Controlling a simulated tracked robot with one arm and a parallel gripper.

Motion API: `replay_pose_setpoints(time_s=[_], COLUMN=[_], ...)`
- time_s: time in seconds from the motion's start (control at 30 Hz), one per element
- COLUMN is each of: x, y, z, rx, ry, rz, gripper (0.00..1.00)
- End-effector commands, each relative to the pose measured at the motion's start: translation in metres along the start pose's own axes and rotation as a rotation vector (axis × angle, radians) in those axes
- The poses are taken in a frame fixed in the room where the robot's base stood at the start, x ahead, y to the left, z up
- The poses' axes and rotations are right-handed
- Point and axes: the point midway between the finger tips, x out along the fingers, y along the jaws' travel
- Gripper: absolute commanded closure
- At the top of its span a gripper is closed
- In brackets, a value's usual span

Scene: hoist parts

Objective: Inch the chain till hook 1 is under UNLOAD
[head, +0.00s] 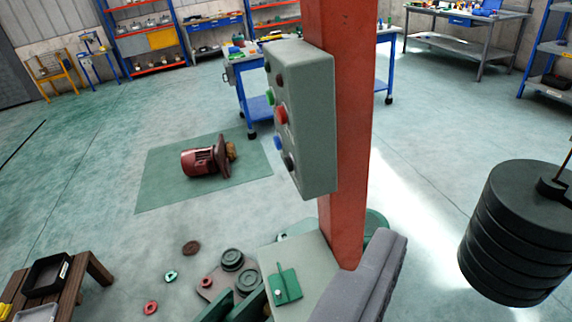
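A grey-green control box (312,120) is fixed to the upright red post (342,100). Its face is turned to the left and seen at a steep angle. It carries a dark knob (279,78), a green button (270,97), a red button (281,115), a blue button (277,142) and a dark round control (288,161). I cannot read any labels. A stack of black discs (512,240) with a thin rod at its top stands out at the right edge. No chain, numbered hook or UNLOAD sign can be made out. My gripper is not visible.
A red motor (205,160) lies on a green mat (160,190). Round parts (232,260) lie near the post's foot, beside a grey padded shape (378,275). A brown bench (95,268) stands lower left. A blue cart (255,100) is behind the box. Open floor lies left.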

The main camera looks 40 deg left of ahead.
Motion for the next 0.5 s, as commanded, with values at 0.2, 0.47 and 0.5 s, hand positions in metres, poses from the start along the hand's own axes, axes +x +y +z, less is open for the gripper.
replay_pose_setpoints(time_s=[0.2, 0.47, 0.5], x=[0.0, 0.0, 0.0], y=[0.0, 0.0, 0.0], z=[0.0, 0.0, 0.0], rx=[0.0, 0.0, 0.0], ry=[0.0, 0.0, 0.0], rz=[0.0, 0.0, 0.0], gripper=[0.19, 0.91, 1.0])
